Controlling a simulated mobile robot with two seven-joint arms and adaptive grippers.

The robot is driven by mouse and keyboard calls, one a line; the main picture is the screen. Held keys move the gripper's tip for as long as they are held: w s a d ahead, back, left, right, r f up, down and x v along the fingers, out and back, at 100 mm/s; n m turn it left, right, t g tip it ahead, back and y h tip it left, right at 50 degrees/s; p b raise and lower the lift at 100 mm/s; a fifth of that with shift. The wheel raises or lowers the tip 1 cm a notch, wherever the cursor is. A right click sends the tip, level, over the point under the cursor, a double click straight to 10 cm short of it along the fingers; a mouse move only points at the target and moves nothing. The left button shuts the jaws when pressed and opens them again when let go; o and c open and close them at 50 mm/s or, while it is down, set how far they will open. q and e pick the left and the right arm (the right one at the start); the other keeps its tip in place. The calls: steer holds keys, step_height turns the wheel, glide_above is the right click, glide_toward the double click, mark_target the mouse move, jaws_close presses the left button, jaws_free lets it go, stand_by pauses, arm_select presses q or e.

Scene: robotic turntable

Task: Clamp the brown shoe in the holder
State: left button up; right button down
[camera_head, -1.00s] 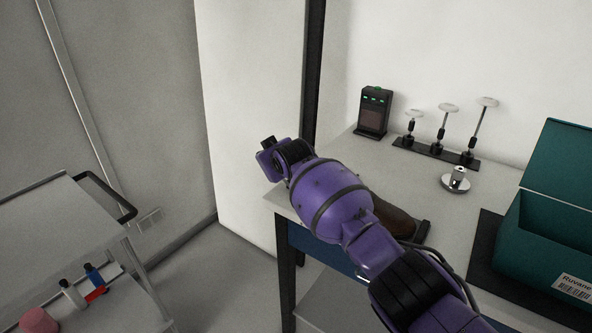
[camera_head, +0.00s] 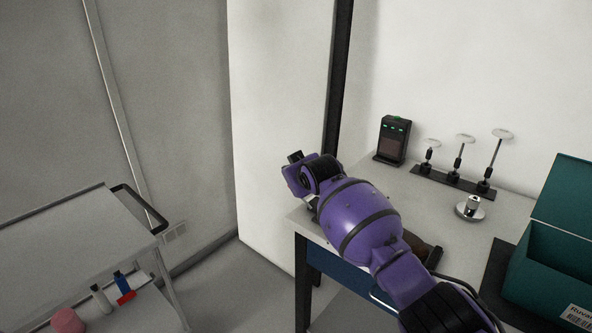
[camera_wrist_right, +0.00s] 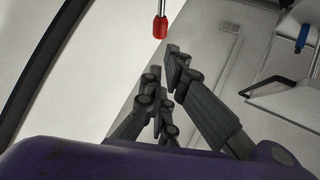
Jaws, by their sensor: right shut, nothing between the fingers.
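The brown shoe (camera_head: 418,246) lies on the table, largely hidden behind my right arm in the head view. A dark piece (camera_head: 435,258) lies at its right end. My right gripper (camera_wrist_right: 171,62) is shut and empty in the right wrist view. Its fingertips are close to a metal rod with a red tip (camera_wrist_right: 160,27), apart from it in the picture; I cannot tell whether that rod belongs to the holder. In the head view my right wrist is over the table's left corner and its fingers are hidden. The holder cannot be made out clearly. My left gripper is not in view.
A round metal base with a short post (camera_head: 470,209) stands on the table (camera_head: 410,190). Behind are a rack with three disc-topped rods (camera_head: 452,180) and a black device (camera_head: 393,139). A teal box (camera_head: 550,255) is at right, a cart (camera_head: 70,240) at left.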

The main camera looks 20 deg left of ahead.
steer(key=a+r+p+v, duration=0.1)
steer(key=v, duration=0.5)
steer(key=shift+r, duration=0.2)
steer(key=shift+s, duration=0.1)
